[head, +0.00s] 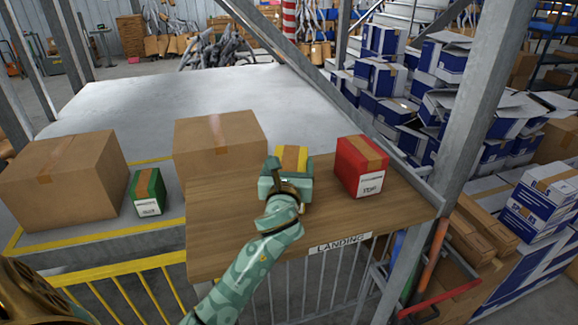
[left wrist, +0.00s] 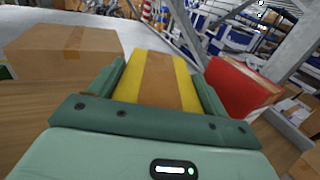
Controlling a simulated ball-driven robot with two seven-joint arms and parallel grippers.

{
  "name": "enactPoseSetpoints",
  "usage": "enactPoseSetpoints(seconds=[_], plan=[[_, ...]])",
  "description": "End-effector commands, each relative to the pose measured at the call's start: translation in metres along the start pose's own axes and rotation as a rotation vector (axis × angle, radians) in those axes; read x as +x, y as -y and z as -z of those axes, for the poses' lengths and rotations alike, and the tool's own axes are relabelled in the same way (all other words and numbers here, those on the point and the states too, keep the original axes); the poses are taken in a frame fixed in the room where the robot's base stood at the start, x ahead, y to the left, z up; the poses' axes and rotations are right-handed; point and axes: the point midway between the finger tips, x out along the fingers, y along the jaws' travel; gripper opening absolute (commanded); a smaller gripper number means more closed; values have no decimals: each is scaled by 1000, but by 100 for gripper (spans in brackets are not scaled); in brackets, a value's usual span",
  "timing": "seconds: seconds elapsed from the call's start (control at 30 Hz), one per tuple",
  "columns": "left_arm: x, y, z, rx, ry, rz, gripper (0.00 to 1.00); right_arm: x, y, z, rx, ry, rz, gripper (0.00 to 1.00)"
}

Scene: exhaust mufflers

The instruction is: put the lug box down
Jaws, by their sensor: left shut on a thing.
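The lug box (head: 292,155), yellow with a broad brown tape strip, is between the fingers of my left gripper (head: 287,170). The gripper is shut on it, and its hand hides the near part of the box. In the left wrist view, the lug box (left wrist: 158,75) sits between the two green fingers of the left gripper (left wrist: 160,95). It is over the wooden landing table (head: 225,240); I cannot tell whether its underside touches the wood. My right gripper is not in view.
A red box (head: 360,168) stands right of the lug box on the table. A large brown carton (head: 220,145) is to its left. A green box (head: 148,192) and another carton (head: 65,178) stand farther left. The table's front left is bare. A grey post (head: 480,110) rises at right.

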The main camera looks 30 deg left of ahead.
Motion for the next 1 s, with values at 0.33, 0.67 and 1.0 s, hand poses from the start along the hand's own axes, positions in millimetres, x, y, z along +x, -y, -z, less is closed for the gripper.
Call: enactPoseSetpoints(seconds=[0.33, 0.67, 1.0], plan=[[0, 0, 2, 0, 0, 0, 83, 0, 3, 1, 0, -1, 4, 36], [0, 0, 1, 0, 0, 0, 99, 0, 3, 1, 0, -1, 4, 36], [-53, 0, 2, -1, -1, 2, 99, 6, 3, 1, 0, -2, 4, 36]])
